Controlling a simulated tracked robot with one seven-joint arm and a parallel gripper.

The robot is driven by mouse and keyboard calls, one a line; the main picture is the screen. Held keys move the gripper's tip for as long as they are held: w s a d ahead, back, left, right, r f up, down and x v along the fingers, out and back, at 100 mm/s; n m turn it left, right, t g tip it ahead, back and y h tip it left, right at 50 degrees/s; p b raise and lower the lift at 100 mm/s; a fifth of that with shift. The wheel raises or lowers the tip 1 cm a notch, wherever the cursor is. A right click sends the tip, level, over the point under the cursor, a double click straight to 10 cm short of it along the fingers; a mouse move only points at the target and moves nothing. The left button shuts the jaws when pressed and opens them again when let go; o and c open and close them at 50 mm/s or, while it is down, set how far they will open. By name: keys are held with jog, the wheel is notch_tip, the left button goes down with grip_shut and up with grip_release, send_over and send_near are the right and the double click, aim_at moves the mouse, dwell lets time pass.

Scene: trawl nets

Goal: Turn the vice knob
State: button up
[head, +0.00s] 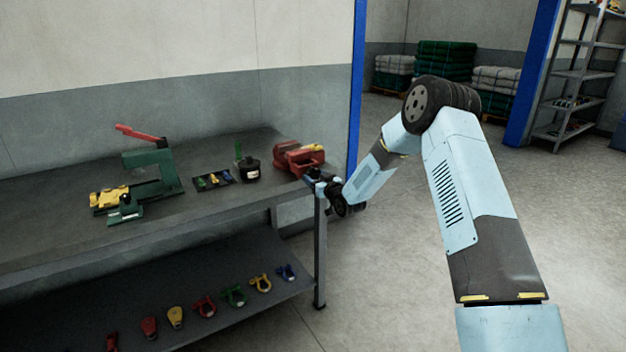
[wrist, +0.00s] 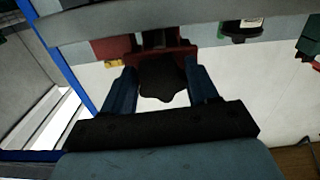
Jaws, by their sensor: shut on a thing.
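The red vice (head: 298,158) is mounted at the right end of the grey workbench in the head view. It also shows at the top of the wrist view (wrist: 108,48). My gripper (head: 318,180) is at the bench's right front corner, right up against the vice. In the wrist view my gripper (wrist: 162,82) has one blue finger on each side of the dark, lobed vice knob (wrist: 163,82) and is shut on it. In the head view the knob is hidden by my gripper and wrist.
Left of the vice on the workbench (head: 60,232) are a dark bottle (head: 250,171), a small tray (head: 228,181) of coloured parts and a green press (head: 150,170) with a red lever. Several shackles lie on the lower shelf (head: 190,338). The floor to the right is clear.

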jog(key=n, duration=0.5)
jog(key=shift+a+n, duration=0.3)
jog(key=n, duration=0.4)
jog(key=shift+r+n, duration=0.1)
jog(key=shift+n, duration=0.2)
jog(key=n, duration=0.4)
jog(key=shift+r, duration=0.1)
jog(key=shift+r+n, duration=0.1)
jog(key=shift+n, duration=2.2)
jog(key=o, duration=0.9)
jog(key=shift+w, duration=0.1)
jog(key=shift+o, duration=0.7)
jog(key=shift+d, duration=0.25)
